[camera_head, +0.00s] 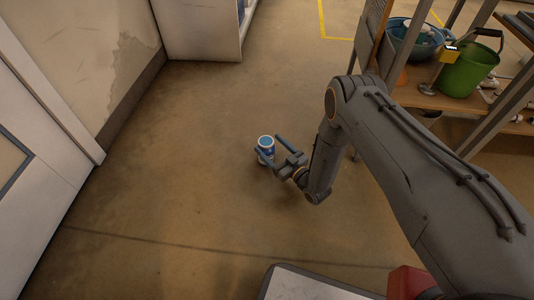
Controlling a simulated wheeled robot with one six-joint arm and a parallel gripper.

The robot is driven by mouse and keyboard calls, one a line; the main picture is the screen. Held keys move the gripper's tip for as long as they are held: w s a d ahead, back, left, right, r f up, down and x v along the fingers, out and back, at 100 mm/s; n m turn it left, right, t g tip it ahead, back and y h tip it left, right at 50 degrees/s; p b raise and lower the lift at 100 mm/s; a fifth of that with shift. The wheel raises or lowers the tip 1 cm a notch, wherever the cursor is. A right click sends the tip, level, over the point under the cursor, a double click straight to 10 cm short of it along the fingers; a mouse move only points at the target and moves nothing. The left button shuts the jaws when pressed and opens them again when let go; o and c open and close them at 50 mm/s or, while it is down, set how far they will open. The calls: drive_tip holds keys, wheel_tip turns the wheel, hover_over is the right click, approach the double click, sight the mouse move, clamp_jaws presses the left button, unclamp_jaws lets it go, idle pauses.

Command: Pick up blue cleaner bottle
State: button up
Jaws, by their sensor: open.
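A small blue and white cleaner bottle (266,147) with a blue top is near the middle of the view, seen from above against the brown floor. My gripper (268,147) is open, with its two blue-grey fingers pointing left toward the bottle. One finger shows on the far side of the bottle and the other on its near side. The bottle appears to be between or just at the fingertips. I cannot tell whether either finger touches it. The lower part of the bottle is partly hidden by the near finger.
At the right stands a wooden shelf (425,98) holding a green bucket (468,72) and a blue basin (411,40). A white cabinet (200,28) is at the back, and a white door (40,165) is at the left. The floor around the bottle is clear.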

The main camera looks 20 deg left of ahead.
drive_tip(key=b+x, duration=0.3)
drive_tip(key=x, duration=0.4)
drive_tip(key=shift+b, duration=0.3)
clamp_jaws()
